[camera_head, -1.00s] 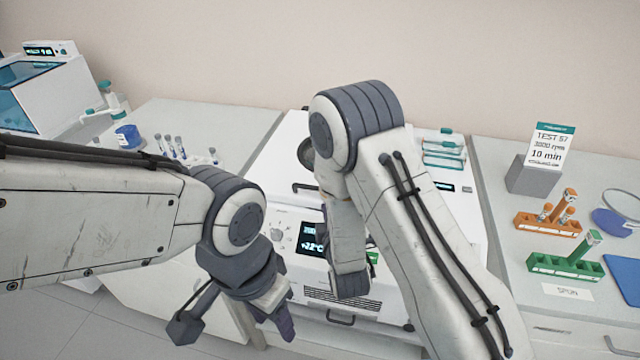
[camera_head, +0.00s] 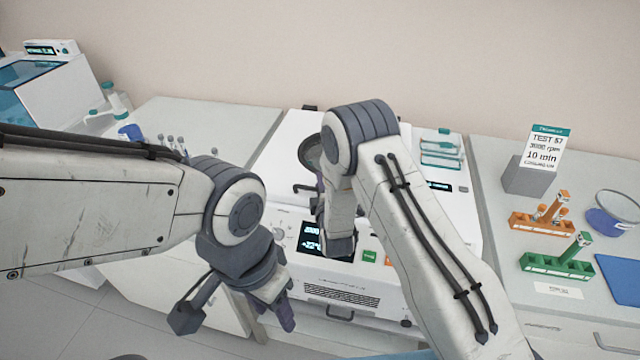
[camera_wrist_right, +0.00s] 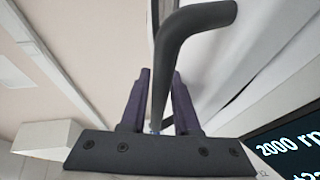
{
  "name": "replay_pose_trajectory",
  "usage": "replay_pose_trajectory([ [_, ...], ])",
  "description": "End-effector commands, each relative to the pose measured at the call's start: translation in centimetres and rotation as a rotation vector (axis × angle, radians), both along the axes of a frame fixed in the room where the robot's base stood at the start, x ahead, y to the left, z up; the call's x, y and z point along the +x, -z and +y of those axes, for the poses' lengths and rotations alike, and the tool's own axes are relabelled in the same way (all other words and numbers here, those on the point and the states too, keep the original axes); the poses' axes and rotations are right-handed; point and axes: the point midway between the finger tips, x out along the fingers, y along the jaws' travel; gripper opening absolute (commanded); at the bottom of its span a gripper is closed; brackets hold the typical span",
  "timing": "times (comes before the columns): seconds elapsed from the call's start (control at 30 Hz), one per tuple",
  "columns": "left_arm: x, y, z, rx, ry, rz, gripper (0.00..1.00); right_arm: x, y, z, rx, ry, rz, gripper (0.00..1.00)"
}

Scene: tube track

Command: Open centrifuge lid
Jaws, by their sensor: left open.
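The white centrifuge (camera_head: 400,262) stands in the middle of the bench, with a dark display (camera_head: 312,240) on its front. Its lid (camera_head: 283,160) looks down and has a round dark window, partly hidden by my right arm. The dark lid handle (camera_head: 303,187) is at the lid's front; it also shows in the right wrist view (camera_wrist_right: 185,40). My right gripper (camera_head: 320,195) is at the handle; in the right wrist view the bar lies between its two fingers, and I cannot tell whether they grip it. My left gripper (camera_head: 237,322) is open and empty, front left of the centrifuge.
An orange rack (camera_head: 541,224) and a green rack (camera_head: 556,265) stand on the right bench near a sign (camera_head: 543,147) and a blue mat (camera_head: 622,278). Teal-lidded boxes (camera_head: 441,148) lie right of the lid. Several tubes stand on the left bench.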

Motion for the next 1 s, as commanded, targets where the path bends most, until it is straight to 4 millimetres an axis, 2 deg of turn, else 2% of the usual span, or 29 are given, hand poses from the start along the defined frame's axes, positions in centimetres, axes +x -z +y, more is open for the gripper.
replay_pose_trajectory([
  [0.07, 0.0, 0.01, 0.0, 0.0, 0.0, 0.0, 0.5, -0.01, 0.01, 0.0, 0.0, 0.0, 0.0, 0.26],
  [0.1, 0.0, 0.01, 0.0, 0.0, 0.0, 0.0, 0.5, -0.02, 0.01, 0.0, 0.0, 0.0, 0.0, 0.1],
  [0.13, 0.0, 0.01, 0.0, 0.0, 0.0, 0.0, 0.5, -0.02, 0.01, 0.0, 0.0, 0.0, 0.0, 0.0],
  [1.0, 0.0, 0.01, 0.0, 0.0, 0.0, 0.0, 0.5, -0.07, 0.04, 0.01, 0.0, 0.0, 0.001, 0.0],
])
